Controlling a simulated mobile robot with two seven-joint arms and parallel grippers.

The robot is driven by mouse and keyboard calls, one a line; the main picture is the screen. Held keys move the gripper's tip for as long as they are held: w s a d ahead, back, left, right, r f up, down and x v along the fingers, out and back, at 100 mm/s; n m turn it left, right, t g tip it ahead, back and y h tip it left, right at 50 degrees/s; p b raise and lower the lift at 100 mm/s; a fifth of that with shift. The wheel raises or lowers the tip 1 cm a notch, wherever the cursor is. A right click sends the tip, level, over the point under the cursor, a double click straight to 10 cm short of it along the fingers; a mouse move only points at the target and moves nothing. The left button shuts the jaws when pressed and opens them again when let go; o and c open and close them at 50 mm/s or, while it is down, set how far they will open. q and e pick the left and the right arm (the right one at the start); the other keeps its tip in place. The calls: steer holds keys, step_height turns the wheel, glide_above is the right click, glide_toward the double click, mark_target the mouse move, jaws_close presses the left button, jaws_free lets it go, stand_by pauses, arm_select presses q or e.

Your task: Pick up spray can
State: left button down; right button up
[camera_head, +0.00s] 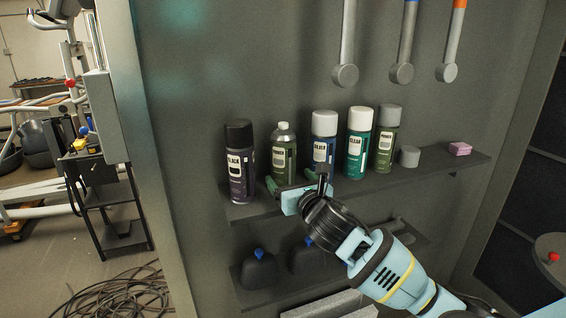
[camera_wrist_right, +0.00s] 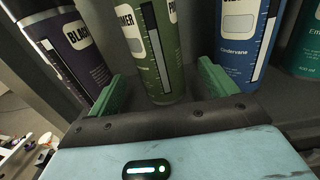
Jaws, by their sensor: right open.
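A green spray can (camera_head: 284,157) without a cap stands upright on the upper shelf. In the right wrist view this green can (camera_wrist_right: 160,55) stands between the two green fingers of my right gripper (camera_wrist_right: 164,84). My right gripper (camera_head: 297,185) is open in front of the can's lower part, with a finger on either side. I cannot tell whether either finger touches it. The can's base is partly hidden by the gripper. My left gripper is not in view.
On the same shelf (camera_head: 465,166) stand a teal can (camera_head: 357,150), another green can (camera_head: 386,145), a loose grey cap (camera_head: 409,156) and a pink block (camera_head: 459,148). Dark bottles (camera_head: 259,272) stand on the lower shelf. Tools (camera_head: 402,72) hang above.

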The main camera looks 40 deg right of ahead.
mark_target(283, 167)
steer(key=shift+w, duration=0.2)
steer(key=shift+w+d+r, duration=0.15)
steer(key=shift+w, duration=0.2)
steer(key=shift+x, duration=2.1)
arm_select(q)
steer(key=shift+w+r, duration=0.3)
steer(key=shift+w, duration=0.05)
arm_select(e)
steer(key=shift+r, duration=0.15)
steer(key=shift+c, duration=0.3)
steer(key=c, duration=1.1)
steer(key=shift+r, duration=0.1)
